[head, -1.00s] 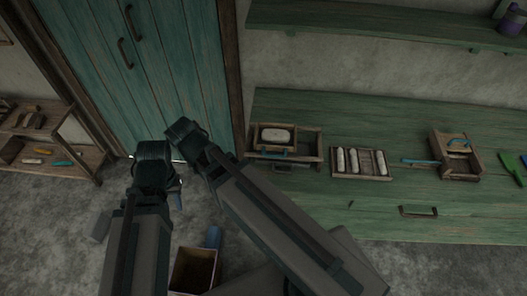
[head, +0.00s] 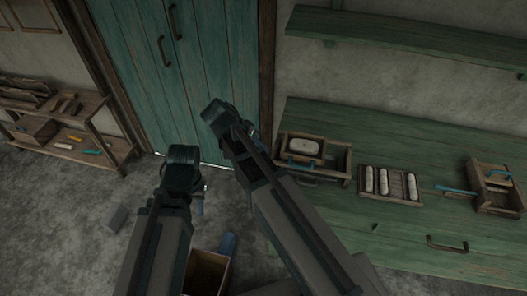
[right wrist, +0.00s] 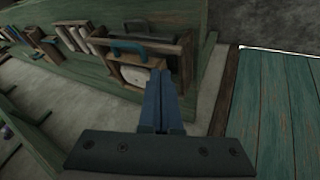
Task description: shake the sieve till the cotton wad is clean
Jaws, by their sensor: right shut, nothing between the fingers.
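A small wooden sieve (head: 288,144) with a blue handle (head: 302,164) sits at the left end of a wider wooden box (head: 339,170) on the green bench. A pale cotton wad (head: 305,147) lies in the sieve; I cannot tell how clean it is. The right wrist view also shows the blue handle (right wrist: 127,46) and the wad (right wrist: 134,76). My right gripper (right wrist: 161,106) is shut and empty, its fingers overlapping the box in that view. In the head view its fingers are mostly hidden. My left gripper (head: 198,192) hangs over the floor left of the bench, its fingers barely visible.
A tray (head: 405,200) of white rolls and another wooden box (head: 500,200) with blue parts stand further right on the bench (head: 400,245). A teal door (head: 165,80) and a low shelf (head: 65,125) are at left. An open bin (head: 207,272) stands on the floor.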

